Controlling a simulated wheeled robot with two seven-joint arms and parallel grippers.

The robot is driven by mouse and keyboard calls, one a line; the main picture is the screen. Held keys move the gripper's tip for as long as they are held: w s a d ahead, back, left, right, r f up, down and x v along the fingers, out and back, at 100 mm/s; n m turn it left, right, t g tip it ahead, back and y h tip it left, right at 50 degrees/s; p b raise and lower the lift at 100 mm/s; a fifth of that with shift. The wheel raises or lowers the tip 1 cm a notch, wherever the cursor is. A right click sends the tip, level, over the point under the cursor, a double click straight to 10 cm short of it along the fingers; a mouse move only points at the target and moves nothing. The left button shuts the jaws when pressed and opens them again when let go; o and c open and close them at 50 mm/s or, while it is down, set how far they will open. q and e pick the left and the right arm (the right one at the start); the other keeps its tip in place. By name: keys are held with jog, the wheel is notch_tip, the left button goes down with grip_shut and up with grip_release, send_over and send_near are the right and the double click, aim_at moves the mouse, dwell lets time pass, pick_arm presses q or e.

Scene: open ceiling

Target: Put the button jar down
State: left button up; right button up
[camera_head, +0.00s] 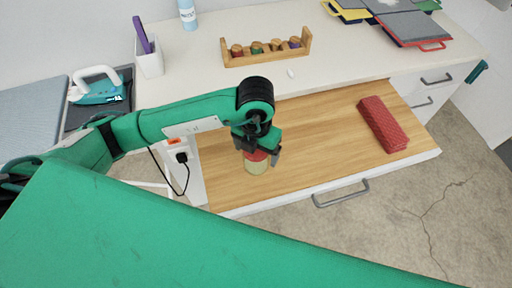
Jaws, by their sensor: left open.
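The button jar (256,166) stands upright on the wooden pull-out board (310,140), near its left front part. Its body is pale yellowish and a red part shows at its top. My left gripper (262,154) is right over the jar, with its fingers around the red top. The gripper is open, and its fingers and wrist hide part of the jar's top. My right gripper does not show.
A red box-like case (383,124) lies on the board's right part. Behind is a white counter with a wooden spool rack (266,50), a white holder (150,60), a bottle (188,14) and folders (408,25). An iron (95,90) sits at left. The board's middle is clear.

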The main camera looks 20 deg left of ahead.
pick_arm(q)
jog(key=shift+r, duration=0.15)
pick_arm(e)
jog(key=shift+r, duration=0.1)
pick_arm(q)
jog(key=shift+r, duration=0.2)
notch_tip(320, 180, up, 10)
jog(key=shift+f+b, duration=0.1)
jog(key=shift+b, duration=0.25)
jog(key=shift+r, duration=0.9)
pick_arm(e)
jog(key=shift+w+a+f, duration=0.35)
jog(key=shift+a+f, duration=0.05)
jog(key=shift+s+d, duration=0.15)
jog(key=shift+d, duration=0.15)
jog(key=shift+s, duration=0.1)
